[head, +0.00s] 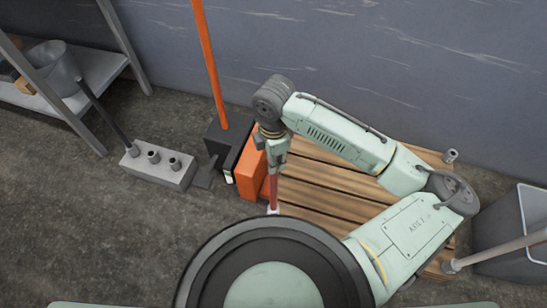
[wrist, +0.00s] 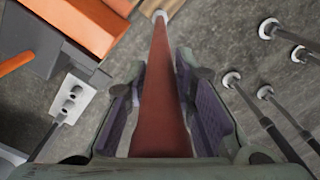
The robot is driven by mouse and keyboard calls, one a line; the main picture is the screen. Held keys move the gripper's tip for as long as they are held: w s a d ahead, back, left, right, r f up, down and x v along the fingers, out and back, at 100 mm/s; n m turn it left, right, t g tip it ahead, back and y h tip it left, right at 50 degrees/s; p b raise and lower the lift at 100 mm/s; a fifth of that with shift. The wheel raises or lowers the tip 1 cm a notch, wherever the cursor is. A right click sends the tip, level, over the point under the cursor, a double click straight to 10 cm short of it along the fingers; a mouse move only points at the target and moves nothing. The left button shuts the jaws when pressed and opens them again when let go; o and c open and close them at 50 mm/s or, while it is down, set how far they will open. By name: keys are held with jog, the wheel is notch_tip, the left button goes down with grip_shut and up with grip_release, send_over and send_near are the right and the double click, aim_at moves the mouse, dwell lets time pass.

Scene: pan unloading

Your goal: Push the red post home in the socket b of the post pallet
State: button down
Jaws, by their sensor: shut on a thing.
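My gripper (head: 274,163) is shut on the red post (head: 273,192) above the pallet's left front corner. In the wrist view the red post (wrist: 165,95) runs between the two fingers (wrist: 164,110). Its far end meets a pale round collar (wrist: 160,15) at the edge of the wooden pallet (head: 325,190). The same collar (head: 273,209) shows at the post's foot in the head view. The post looks upright, with its foot at or in the collar; how deep it sits I cannot tell. No socket letter is readable.
An orange box (head: 249,165) and a black box with an orange pole (head: 210,65) stand close left of the post. A grey socket block (head: 157,170) is further left.

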jog(key=shift+f+b, duration=1.55)
jog(key=shift+f, duration=0.55)
dwell(0.9)
jog(key=c, duration=1.3)
grip_release()
notch_tip(320, 180, up, 12)
jog(key=shift+r, duration=0.1)
